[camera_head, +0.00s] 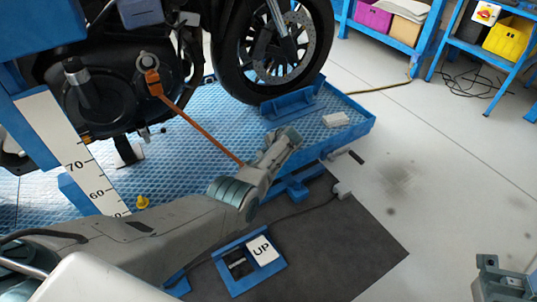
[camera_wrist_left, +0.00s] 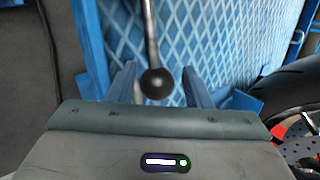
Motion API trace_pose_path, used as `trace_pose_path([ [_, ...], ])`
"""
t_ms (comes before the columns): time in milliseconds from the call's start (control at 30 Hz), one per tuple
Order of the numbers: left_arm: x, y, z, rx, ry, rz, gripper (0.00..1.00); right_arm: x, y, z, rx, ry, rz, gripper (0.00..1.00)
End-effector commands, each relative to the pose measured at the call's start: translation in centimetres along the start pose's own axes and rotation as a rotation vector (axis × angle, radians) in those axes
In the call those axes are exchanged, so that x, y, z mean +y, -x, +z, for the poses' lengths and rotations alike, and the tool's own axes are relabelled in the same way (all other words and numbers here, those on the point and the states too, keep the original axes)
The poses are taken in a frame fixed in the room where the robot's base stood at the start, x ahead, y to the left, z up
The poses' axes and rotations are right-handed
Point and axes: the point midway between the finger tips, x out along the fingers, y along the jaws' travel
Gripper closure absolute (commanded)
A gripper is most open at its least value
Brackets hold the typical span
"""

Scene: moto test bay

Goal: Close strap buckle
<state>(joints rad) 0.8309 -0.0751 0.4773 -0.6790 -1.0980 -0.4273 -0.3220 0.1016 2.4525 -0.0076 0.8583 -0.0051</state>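An orange strap (camera_head: 200,130) runs taut from an orange hook (camera_head: 153,82) on the motorcycle down to the lift edge, where my left arm hides its lower end. The strap buckle itself cannot be made out in the head view. My left gripper (camera_head: 289,139) is over the lift's near edge. In the left wrist view, a black ball knob (camera_wrist_left: 156,83) on a thin metal rod (camera_wrist_left: 151,35) lies between the spread fingers of my left gripper (camera_wrist_left: 158,85); I cannot tell whether they touch it. My right gripper (camera_head: 505,278) shows partly at the lower right, its opening unclear.
The motorcycle's wheel (camera_head: 272,55) stands on the blue lift platform (camera_head: 195,150). A white block (camera_head: 335,119) lies on the platform. A blue pedal box marked UP (camera_head: 240,262) rests on a dark mat (camera_head: 345,255). Blue shelves (camera_head: 400,40) stand at the back. The floor to the right is clear.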

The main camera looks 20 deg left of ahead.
Motion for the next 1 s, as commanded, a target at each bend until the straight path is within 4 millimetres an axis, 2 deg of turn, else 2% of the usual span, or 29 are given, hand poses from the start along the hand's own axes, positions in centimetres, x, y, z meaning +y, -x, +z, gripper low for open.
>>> trace_pose_path([
  [33,0.6,-0.1,0.0,-0.003,-0.005,0.009,0.49,0.0,0.0,0.0,0.0,0.0,0.0,1.0],
  [333,0.8,-0.1,-0.1,-0.002,-0.006,0.011,0.49,0.0,0.0,0.0,0.0,0.0,0.0,1.0],
  [533,0.6,0.3,0.0,0.019,0.008,0.01,0.49,0.1,-0.9,-0.2,0.004,0.0,0.001,1.0],
  [1000,-1.7,3.1,1.9,0.287,0.201,-0.004,0.49,0.8,-7.2,-1.1,0.002,0.0,0.001,1.0],
])
